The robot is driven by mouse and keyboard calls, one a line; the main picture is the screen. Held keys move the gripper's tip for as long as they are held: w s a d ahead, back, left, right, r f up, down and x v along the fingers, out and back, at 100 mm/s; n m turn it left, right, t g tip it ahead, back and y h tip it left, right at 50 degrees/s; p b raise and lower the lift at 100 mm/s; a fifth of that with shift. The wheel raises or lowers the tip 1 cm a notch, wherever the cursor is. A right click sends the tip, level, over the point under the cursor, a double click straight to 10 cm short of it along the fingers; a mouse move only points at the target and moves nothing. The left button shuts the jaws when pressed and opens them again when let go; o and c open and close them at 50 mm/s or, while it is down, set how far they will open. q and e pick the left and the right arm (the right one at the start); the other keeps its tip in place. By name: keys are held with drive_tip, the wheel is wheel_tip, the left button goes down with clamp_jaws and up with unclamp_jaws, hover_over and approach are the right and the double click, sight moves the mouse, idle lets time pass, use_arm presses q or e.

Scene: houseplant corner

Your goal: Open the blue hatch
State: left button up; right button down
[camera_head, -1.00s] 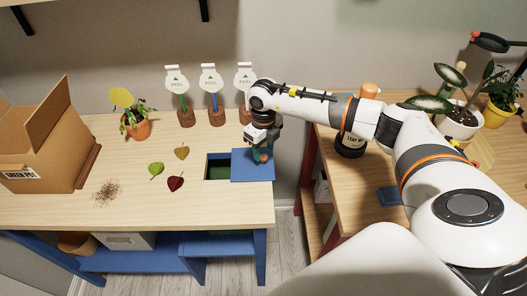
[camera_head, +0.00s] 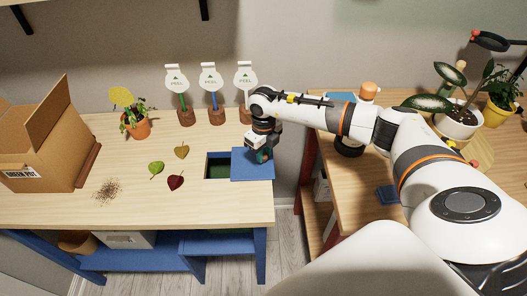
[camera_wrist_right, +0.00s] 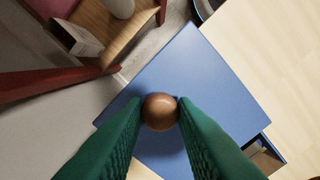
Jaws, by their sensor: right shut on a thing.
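The blue hatch (camera_head: 252,168) is a flat square panel at the right end of the wooden table. To its left an open hole (camera_head: 217,170) shows a dark green inside. My right gripper (camera_head: 263,157) is over the panel and partly covers it. In the right wrist view, its green fingers are shut on a round brown knob (camera_wrist_right: 160,111) on the blue panel (camera_wrist_right: 205,75). In that view, part of the hole (camera_wrist_right: 264,156) shows at the lower right. My left gripper is not in view.
Three leaves, one of them red (camera_head: 176,183), and a patch of soil (camera_head: 108,190) lie left of the hole. A cardboard box (camera_head: 45,150) stands at far left. Several tags on brown bases (camera_head: 217,117) stand behind. A gap separates the table from another desk (camera_head: 350,190).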

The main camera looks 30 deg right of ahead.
drive_tip(key=shift+s+d, duration=0.55)
drive_tip(key=shift+d, duration=0.3)
drive_tip(key=c, duration=1.2)
unclamp_jaws()
drive_tip(key=shift+w+a, duration=0.1)
drive_tip(key=shift+o, duration=0.2)
drive_tip(key=shift+r, duration=0.1)
wheel_tip(320, 180, up, 12)
drive_tip(key=b, duration=0.1)
